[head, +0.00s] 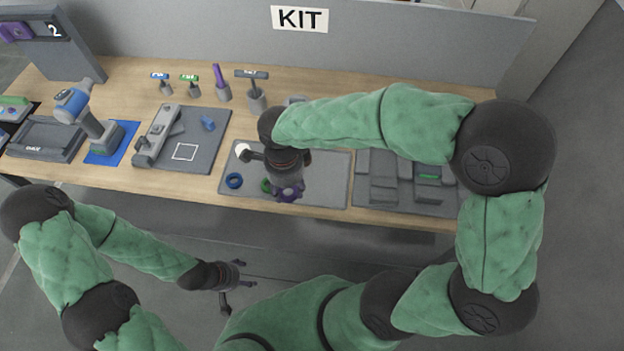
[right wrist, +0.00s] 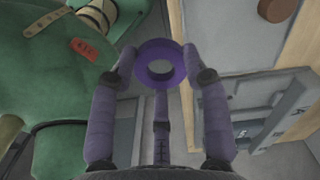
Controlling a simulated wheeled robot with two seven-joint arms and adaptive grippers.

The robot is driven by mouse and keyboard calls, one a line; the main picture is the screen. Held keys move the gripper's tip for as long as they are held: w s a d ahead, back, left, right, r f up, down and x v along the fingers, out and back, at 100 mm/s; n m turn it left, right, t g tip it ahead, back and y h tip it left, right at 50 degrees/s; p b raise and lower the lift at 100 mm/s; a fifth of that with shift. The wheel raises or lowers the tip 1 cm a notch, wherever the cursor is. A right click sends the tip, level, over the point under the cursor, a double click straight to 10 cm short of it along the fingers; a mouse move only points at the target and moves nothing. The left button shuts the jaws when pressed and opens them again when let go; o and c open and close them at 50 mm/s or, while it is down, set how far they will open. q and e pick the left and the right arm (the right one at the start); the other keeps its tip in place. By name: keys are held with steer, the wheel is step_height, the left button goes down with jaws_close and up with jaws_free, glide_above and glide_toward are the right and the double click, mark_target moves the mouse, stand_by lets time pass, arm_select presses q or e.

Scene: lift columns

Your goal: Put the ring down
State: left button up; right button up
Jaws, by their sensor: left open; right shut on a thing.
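A purple ring (head: 289,194) is held at the fingertips of my right gripper (head: 286,182), over the front part of a grey mat (head: 325,185) on the bench. In the right wrist view the ring (right wrist: 160,47) sits between the fingers of the gripper (right wrist: 160,75), its hole facing the camera. The fingers hide part of it in the head view. I cannot tell its exact height above the mat. My left gripper (head: 230,277) is open and empty, low in front of the bench.
A blue ring (head: 234,180) and a partly hidden green ring (head: 265,186) lie on the mat, left of my right gripper. A white round thing (head: 242,148) is behind them. Grey trays (head: 382,190) stand to the right. The mat's right part looks clear.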

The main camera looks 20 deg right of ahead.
steer(key=w+d+f+b, duration=0.15)
steer(key=d+f, duration=0.25)
steer(key=d, duration=0.5)
steer(key=b, duration=0.1)
glide_above(332, 192)
steer(key=f, duration=0.5)
steer(key=shift+a+f, duration=0.2)
steer(key=shift+a, duration=0.1)
steer(key=shift+d+f+b, duration=0.2)
steer(key=shift+f+b, duration=0.05)
steer(key=shift+b, duration=0.05)
steer(key=shift+d+f+b, duration=0.1)
steer(key=shift+f+b, duration=0.25)
steer(key=shift+f, duration=1.25)
steer(key=shift+f, duration=0.1)
steer(key=shift+f, duration=0.15)
steer(key=o, duration=1.3)
steer(key=shift+c, duration=0.2)
